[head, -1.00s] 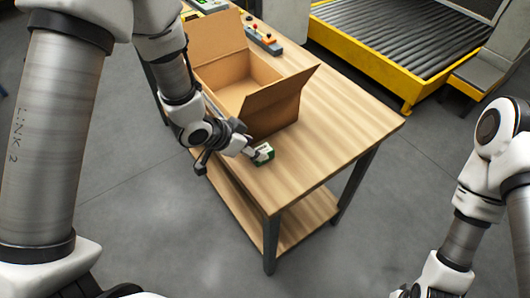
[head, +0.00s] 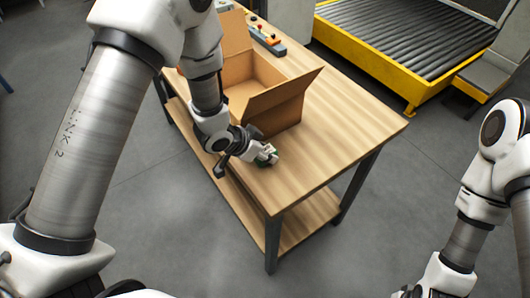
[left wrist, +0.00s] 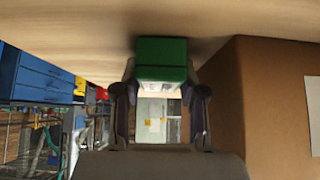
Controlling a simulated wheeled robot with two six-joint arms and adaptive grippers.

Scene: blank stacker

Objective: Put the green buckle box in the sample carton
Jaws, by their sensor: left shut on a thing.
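The green buckle box (left wrist: 162,58) is between the fingers of my left gripper (left wrist: 160,100) in the left wrist view, its green end pointing away from the palm. In the head view the small green box (head: 268,156) is mostly hidden by my left gripper (head: 265,155), which is shut on it at the table's near part. The sample carton (head: 285,109) is an open brown cardboard box with raised flaps, just behind the gripper. The carton's side also shows in the left wrist view (left wrist: 270,105). My right arm is at the right edge; its fingers are not in view.
The wooden table (head: 345,125) has clear room right of the carton. A grey control box with coloured buttons (head: 267,38) stands behind the carton. A yellow-framed roller conveyor (head: 400,45) lies beyond the table.

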